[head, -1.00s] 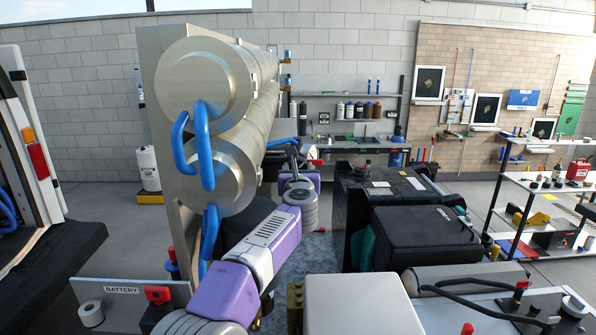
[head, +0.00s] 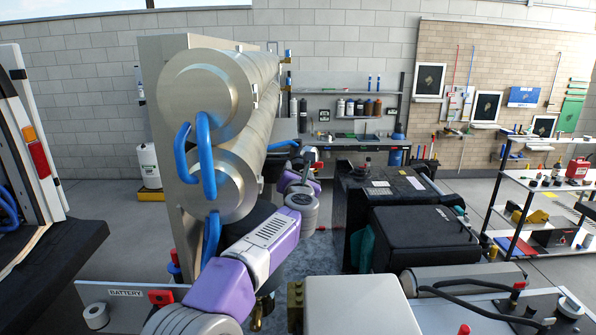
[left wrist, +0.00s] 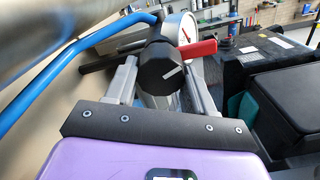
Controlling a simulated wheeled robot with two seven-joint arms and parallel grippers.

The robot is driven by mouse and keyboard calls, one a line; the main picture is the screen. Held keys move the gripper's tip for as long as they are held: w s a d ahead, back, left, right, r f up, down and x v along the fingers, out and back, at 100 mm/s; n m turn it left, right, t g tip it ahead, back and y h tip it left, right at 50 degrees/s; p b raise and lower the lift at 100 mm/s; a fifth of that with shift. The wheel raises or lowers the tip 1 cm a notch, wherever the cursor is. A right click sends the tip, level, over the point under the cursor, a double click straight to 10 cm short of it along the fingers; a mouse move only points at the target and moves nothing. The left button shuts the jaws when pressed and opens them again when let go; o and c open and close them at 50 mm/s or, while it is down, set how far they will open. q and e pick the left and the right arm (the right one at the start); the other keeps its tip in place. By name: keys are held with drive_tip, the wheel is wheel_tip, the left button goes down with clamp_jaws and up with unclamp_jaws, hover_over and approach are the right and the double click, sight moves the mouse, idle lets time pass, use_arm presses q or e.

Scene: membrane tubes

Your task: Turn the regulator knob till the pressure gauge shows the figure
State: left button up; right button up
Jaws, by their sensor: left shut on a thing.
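The regulator knob (left wrist: 160,68) is black with a white line on its face, in the middle of the left wrist view. My left gripper (left wrist: 162,76) has a finger on either side of it and is shut on it. The pressure gauge (left wrist: 181,30), a white round dial with a red needle, sits just behind the knob. Its figures are too small to read, and the knob hides part of it. A red lever handle (left wrist: 194,50) sticks out right of the knob. In the head view my left gripper (head: 303,172) is beside the tubes; the knob is hard to make out. My right gripper is not in view.
Two big metal membrane tubes (head: 212,95) on an upright panel (head: 168,130) stand left of my left arm, with blue hoses (head: 208,155). Black cases (head: 425,238) stand close on the right. A blue pipe (left wrist: 75,50) passes left of the knob.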

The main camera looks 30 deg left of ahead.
use_arm(q)
drive_tip(key=shift+m, duration=0.5)
drive_tip(key=o, duration=1)
drive_tip(key=shift+o, duration=0.2)
drive_tip(key=shift+s+d, duration=0.1)
drive_tip(key=b+v, duration=0.2)
drive_tip(key=v, duration=0.5)
drive_tip(key=shift+s, duration=0.2)
